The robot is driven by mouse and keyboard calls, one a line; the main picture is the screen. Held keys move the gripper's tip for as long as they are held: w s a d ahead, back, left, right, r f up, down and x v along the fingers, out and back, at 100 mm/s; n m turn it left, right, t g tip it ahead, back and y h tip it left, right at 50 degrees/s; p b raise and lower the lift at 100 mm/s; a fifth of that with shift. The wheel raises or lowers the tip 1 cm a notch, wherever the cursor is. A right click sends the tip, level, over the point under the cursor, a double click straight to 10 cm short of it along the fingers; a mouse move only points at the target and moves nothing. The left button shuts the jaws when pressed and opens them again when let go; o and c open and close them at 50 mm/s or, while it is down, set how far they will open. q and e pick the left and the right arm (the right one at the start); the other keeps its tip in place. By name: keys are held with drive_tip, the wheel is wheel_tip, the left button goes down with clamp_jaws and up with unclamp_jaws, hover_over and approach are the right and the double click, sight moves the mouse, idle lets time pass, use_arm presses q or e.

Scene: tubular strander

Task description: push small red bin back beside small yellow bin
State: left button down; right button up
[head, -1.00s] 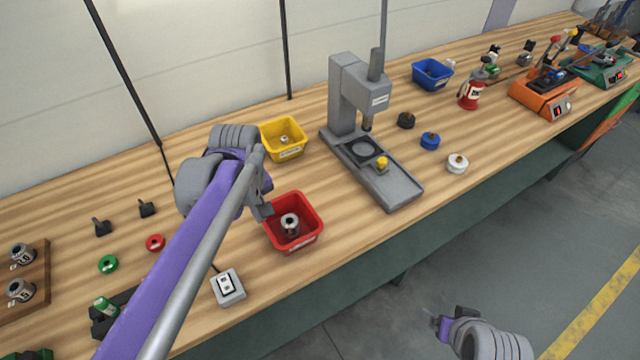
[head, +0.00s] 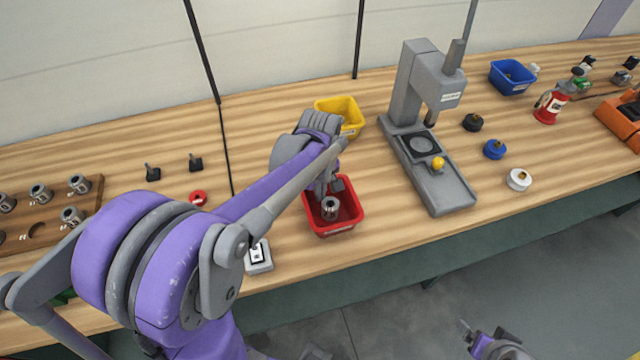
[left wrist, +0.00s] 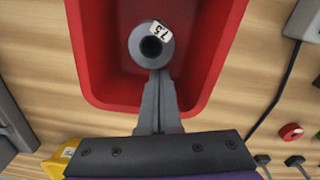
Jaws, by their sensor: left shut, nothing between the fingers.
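The small red bin (head: 351,210) sits on the bench, nearer the front edge than the small yellow bin (head: 352,108). A grey metal ring-like part (head: 329,207) stands inside the red bin; its label reads 7.5 in the left wrist view (left wrist: 152,44). My left gripper (head: 326,193) is shut and empty, at the red bin's back side. In the left wrist view its fingers (left wrist: 158,80) reach over the bin's rim, close to the metal part; contact is unclear. My left arm partly hides the yellow bin. My right gripper (head: 470,335) is over the floor, small in view.
A grey press (head: 430,150) stands right of the bins. A grey switch box (head: 258,258) lies left of the red bin. A red ring (head: 198,198) and black knobs lie further left. Bare wood shows between the red bin and the press.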

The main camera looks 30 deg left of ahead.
use_arm(q)
drive_tip(key=shift+f, duration=0.15)
drive_tip(key=shift+w+a, duration=0.1)
drive_tip(key=w+a, duration=0.2)
drive_tip(key=a, duration=0.2)
drive_tip(key=w+a+b, duration=0.1)
drive_tip(key=w+a, duration=0.1)
drive_tip(key=a, duration=0.3)
drive_tip(key=w+a, duration=0.3)
drive_tip(key=a, duration=0.2)
drive_tip(key=w+a, duration=0.1)
drive_tip(key=a, duration=0.2)
drive_tip(key=w+a, duration=0.2)
drive_tip(key=a, duration=0.2)
drive_tip(key=w+a+p, duration=0.1)
drive_tip(key=w+a, duration=0.1)
drive_tip(key=a, duration=0.2)
drive_tip(key=shift+w, duration=0.25)
use_arm(e)
drive_tip(key=shift+f, duration=0.1)
use_arm(q)
wheel_tip(320, 180, up, 10)
drive_tip(key=p, duration=0.3)
drive_tip(key=shift+p, duration=0.4)
use_arm(e)
drive_tip(key=w+a+r, duration=0.1)
drive_tip(key=w+r, duration=0.2)
drive_tip(key=r, duration=0.2)
drive_tip(key=shift+r+t, duration=0.3)
drive_tip(key=shift+r, duration=0.1)
